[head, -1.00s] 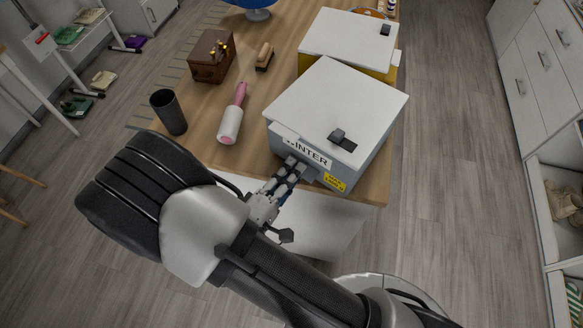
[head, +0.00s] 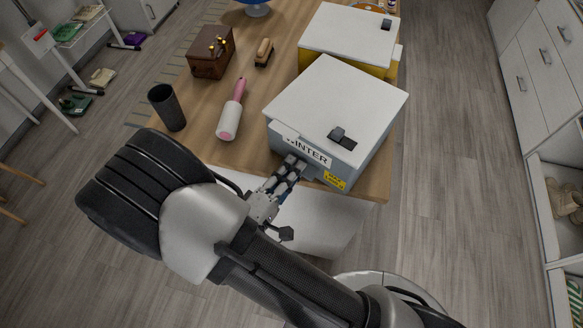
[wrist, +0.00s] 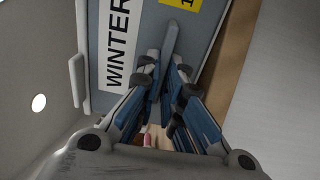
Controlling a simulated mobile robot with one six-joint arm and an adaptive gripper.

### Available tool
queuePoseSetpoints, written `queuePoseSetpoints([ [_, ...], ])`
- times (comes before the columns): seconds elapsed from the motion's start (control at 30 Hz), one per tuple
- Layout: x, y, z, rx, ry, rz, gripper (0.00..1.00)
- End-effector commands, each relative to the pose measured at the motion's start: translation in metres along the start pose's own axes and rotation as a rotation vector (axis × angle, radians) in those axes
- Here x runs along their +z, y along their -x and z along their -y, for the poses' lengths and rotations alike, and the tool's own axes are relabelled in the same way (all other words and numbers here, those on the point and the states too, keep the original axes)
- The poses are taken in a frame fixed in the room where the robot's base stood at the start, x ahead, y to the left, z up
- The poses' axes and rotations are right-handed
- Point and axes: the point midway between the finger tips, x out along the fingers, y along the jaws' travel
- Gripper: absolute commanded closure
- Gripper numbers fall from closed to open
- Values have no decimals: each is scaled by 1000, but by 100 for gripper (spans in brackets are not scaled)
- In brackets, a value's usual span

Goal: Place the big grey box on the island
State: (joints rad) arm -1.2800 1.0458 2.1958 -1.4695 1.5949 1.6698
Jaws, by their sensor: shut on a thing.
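The big grey box (head: 335,112) has a white lid with a black latch, a WINTER label and a yellow sticker on its front. It stands at the near right corner of the wooden island (head: 200,122). My gripper (head: 290,167) is at the front of the box, below the label. In the wrist view my gripper (wrist: 168,75) is shut on a grey handle-like bar at the front of the box (wrist: 150,45). The underside of the box and the exact grip are partly hidden.
A second white-lidded box, yellow below (head: 348,38), stands just behind the grey box. A pink and white roller (head: 231,112), a black cup (head: 167,107), a brush (head: 263,52) and a wooden chest (head: 211,50) stand on the left. Floor is clear to the right.

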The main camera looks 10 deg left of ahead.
Motion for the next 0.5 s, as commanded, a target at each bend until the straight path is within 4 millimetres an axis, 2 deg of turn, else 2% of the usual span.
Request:
queuePoseSetpoints([
  [0.1,0,0,2,5,0,0,100],
  [0.13,0,0,2,5,0,0,92],
  [0.5,0,0,2,2,0,0,69],
])
